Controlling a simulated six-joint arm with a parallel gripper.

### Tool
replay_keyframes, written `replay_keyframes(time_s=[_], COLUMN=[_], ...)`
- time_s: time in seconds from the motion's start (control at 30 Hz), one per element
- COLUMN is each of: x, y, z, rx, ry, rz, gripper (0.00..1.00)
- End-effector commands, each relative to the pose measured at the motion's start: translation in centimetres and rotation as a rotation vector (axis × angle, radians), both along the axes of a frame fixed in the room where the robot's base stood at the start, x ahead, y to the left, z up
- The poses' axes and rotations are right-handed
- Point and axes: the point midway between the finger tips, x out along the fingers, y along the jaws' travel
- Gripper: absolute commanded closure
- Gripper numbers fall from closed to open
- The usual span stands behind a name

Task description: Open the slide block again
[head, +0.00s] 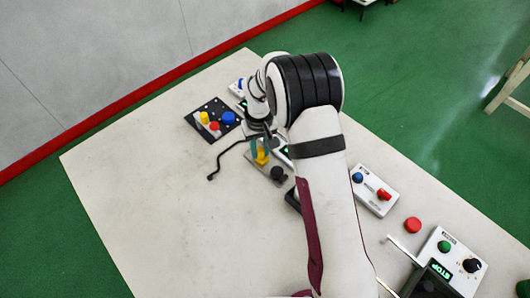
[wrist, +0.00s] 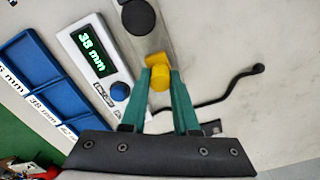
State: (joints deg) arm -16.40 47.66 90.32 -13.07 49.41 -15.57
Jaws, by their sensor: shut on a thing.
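The yellow slide block (wrist: 160,77) sits on a narrow grey plate (wrist: 150,40), which also carries a round black knob (wrist: 138,17). My gripper (wrist: 161,72) has teal fingers, one on each side of the yellow block, and is shut on it. In the head view the yellow block (head: 262,157) is seen near the middle of the table, under my wrist, with the black knob (head: 278,174) to its lower right. My arm hides part of the fixture there, and the block's exact position along its slide cannot be told.
A white box (wrist: 118,70) reading 38 mm, with a blue button, stands left of the plate, beside blue labelled trays (wrist: 42,90). A bent black rod (wrist: 230,90) lies to the right. A black board (head: 215,120) holds coloured pieces. The table's left half (head: 150,190) is clear.

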Motion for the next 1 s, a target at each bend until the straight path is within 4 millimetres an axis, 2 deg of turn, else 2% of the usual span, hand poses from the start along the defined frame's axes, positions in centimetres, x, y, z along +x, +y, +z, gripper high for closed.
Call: replay_keyframes(time_s=[0.23,0.27,0.4,0.67,0.77,0.87,1.0], x=[0.4,0.4,0.3,0.2,0.3,0.3,0.3], y=[0.4,0.4,0.3,0.3,0.3,0.3,0.3], z=[0.2,0.2,0.1,0.1,0.7,2.4,6.4], rx=[0.006,0.006,0.005,0.004,0.005,0.005,0.006], ry=[-0.015,-0.015,-0.012,-0.008,-0.010,-0.012,-0.013], rz=[0.005,0.006,0.005,0.003,0.003,0.003,0.003], gripper=[1.00,0.65,0.41,0.41,0.41,0.41,0.41])
